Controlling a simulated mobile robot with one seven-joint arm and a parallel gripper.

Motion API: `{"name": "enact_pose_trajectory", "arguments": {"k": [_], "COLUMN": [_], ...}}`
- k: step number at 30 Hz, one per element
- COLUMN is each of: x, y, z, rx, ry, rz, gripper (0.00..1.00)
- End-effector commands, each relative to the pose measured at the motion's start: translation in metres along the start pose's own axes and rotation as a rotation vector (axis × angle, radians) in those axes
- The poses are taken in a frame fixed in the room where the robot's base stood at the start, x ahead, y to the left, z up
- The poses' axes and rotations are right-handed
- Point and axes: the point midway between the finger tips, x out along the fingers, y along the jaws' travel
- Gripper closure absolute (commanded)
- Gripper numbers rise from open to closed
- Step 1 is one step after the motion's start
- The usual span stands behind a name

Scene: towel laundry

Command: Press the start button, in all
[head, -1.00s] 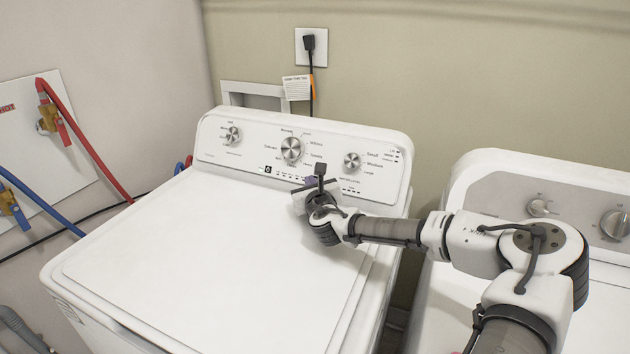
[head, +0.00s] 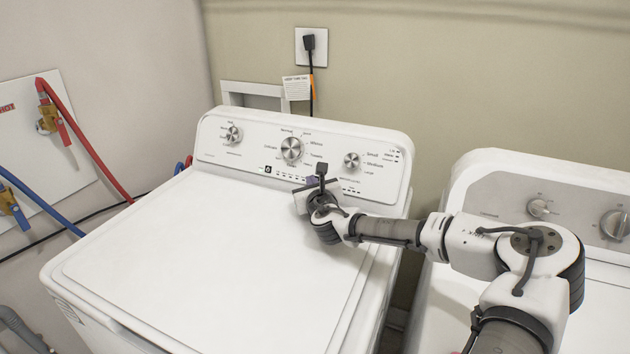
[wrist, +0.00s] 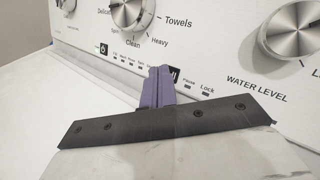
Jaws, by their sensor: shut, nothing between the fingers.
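The washer's white control panel (head: 375,180) stands at the back of the machine. It also shows in the wrist view (wrist: 215,55). My gripper (head: 311,181) is at the lower edge of the panel, right of the middle dial. In the wrist view its purple fingers (wrist: 157,84) are shut together, with nothing between them. They point at a small dark-marked button (wrist: 175,74) in the lower row, which looks like the start/pause button. The fingers cover its left part. I cannot tell whether the fingertips touch it.
The middle dial (head: 291,149) and the right-hand water level dial (head: 352,160) jut out above the gripper. The white washer lid (head: 200,250) is clear. A second machine (head: 510,180) stands at the right. A wall lies close behind.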

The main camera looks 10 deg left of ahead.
Motion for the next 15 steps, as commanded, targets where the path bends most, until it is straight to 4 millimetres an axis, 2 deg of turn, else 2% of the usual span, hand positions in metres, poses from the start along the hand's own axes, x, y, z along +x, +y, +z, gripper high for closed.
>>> {"name": "enact_pose_trajectory", "arguments": {"k": [15], "x": [0.0042], "y": [-0.0022], "z": [-0.0023], "rx": [0.0], "ry": [0.0], "rz": [0.0], "gripper": [1.0]}}
